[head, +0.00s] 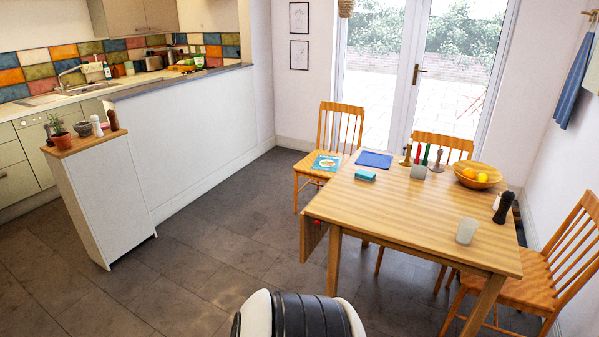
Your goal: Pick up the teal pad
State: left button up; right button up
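Neither of my grippers is in view.
Candlesticks with coloured candles (417,153), a bowl of yellow fruit (478,175), a frosted cup (467,231) and a dark mill (503,207) stand on the table. A chair (341,125) holding a teal book (326,163) stands behind its left side. Open floor (210,240) lies left.

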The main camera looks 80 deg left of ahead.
aim_at(361, 175)
jog(key=u, duration=2.3)
jog(key=i+j+u, duration=0.75)
jog(key=i+u, duration=0.4)
jog(key=i, duration=0.2)
jog(key=i+j+z, duration=0.1)
jog(key=i, duration=0.4)
jog(key=i+j+z, duration=0.15)
jog(key=i, duration=0.35)
